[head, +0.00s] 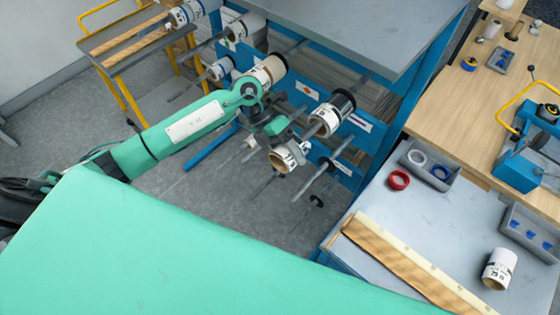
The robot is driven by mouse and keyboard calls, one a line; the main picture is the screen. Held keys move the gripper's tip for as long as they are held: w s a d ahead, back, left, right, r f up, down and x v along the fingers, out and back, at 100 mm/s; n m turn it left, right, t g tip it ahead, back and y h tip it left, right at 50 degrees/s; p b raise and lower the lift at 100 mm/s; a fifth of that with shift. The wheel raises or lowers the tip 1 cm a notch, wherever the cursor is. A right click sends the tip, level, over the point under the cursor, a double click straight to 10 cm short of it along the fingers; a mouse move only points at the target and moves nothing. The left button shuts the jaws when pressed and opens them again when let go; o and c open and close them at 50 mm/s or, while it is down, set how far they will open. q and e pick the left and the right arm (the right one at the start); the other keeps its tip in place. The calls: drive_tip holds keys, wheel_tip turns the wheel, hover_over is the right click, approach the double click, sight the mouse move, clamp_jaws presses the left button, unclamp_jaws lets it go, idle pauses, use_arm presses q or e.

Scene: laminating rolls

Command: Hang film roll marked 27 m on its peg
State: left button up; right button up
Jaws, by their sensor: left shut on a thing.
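My left gripper (284,139) is shut on a film roll (287,158), a white-labelled roll with a brown core, held in front of the blue peg rack (310,95). The mark on its label is too small to read for sure. Several dark pegs stick out of the rack towards me. Some pegs carry rolls, such as the one with a black end (331,116) just right of my gripper. I cannot tell whether the held roll touches any peg. My right gripper is out of view.
Another roll (499,268) stands on the grey worktop (430,215) at right, near a wooden strip (410,262), a red ring (399,180) and grey bins. A yellow-framed cart (132,42) stands at the far left. Open floor lies below the rack.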

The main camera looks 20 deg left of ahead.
sight(309, 135)
use_arm(q)
drive_tip(key=w+b, duration=0.1)
drive_tip(key=w, duration=0.1)
drive_tip(key=w+d+b, duration=0.1)
drive_tip(key=w, duration=0.1)
drive_tip(key=w+d+b, duration=0.1)
drive_tip(key=w, duration=0.2)
drive_tip(key=shift+d+f+b, duration=0.15)
drive_tip(key=shift+d+b, duration=0.05)
drive_tip(key=shift+b, duration=0.1)
drive_tip(key=shift+w+d+b, duration=0.25)
drive_tip(key=shift+w+b, duration=0.05)
drive_tip(key=shift+w, duration=0.2)
